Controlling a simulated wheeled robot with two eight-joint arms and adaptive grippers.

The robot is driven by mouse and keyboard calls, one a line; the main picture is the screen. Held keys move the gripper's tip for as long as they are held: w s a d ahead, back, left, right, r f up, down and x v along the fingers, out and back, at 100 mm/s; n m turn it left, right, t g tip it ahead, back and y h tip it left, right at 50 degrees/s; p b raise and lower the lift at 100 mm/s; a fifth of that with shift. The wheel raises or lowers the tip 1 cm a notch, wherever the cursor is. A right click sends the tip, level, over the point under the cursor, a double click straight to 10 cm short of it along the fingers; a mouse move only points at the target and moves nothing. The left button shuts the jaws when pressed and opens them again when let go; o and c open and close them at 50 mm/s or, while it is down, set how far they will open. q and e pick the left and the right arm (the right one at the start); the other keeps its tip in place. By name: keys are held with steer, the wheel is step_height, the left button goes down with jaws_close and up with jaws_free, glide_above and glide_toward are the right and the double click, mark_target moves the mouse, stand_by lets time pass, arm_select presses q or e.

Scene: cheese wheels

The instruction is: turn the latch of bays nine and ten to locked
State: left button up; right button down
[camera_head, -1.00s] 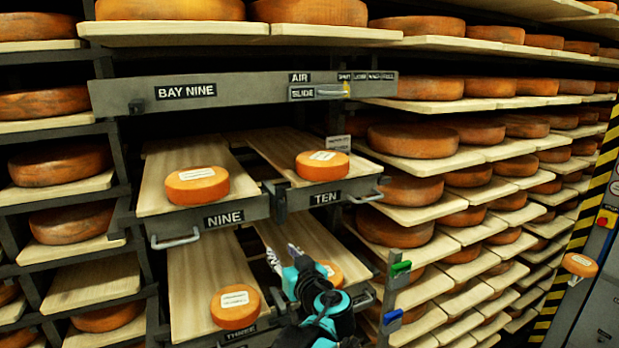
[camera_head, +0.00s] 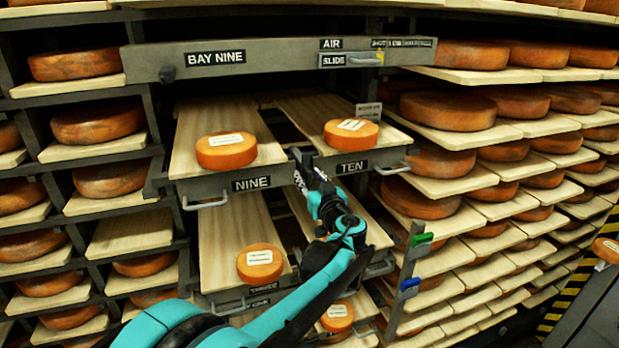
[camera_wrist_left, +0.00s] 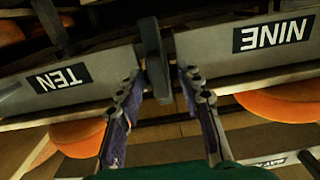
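The latch (camera_head: 303,163) is a dark bar in the gap between the front rails of the trays marked NINE (camera_head: 251,184) and TEN (camera_head: 352,167). In the left wrist view, which is upside down, the latch (camera_wrist_left: 155,60) stands roughly upright, across the rails. My left gripper (camera_head: 306,181) is at the gap, just below and in front of the latch. In the wrist view its fingers (camera_wrist_left: 162,80) are apart, one on each side of the latch's end, with gaps visible. In the head view the gripper partly hides the latch. My right gripper is not in view.
Labelled cheese wheels sit on trays nine (camera_head: 226,150) and ten (camera_head: 351,133). Lower trays hold more wheels (camera_head: 260,262). A post with green (camera_head: 421,239) and blue (camera_head: 409,287) tags stands to the right. Metal handles (camera_head: 204,203) stick out from the tray fronts. Shelves surround the bay.

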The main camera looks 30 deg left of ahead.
arm_select(q)
steer(key=shift+w, duration=0.1)
jaws_close()
steer(key=m+b, duration=0.1)
steer(key=m, duration=0.3)
steer(key=shift+d+f+m+b, duration=0.1)
steer(key=shift+m+b, duration=0.2)
steer(key=m+b, duration=0.1)
steer(key=m, duration=0.3)
steer(key=shift+w+m, duration=0.1)
steer(key=shift+m, duration=0.2)
steer(key=m+b, duration=0.1)
steer(key=m, duration=0.3)
steer(key=shift+d+f+m, duration=0.1)
steer(key=shift+m, duration=0.2)
steer(key=shift+f+m+b, duration=0.1)
steer(key=shift+m+b, duration=0.3)
steer(key=shift+m, duration=1.7)
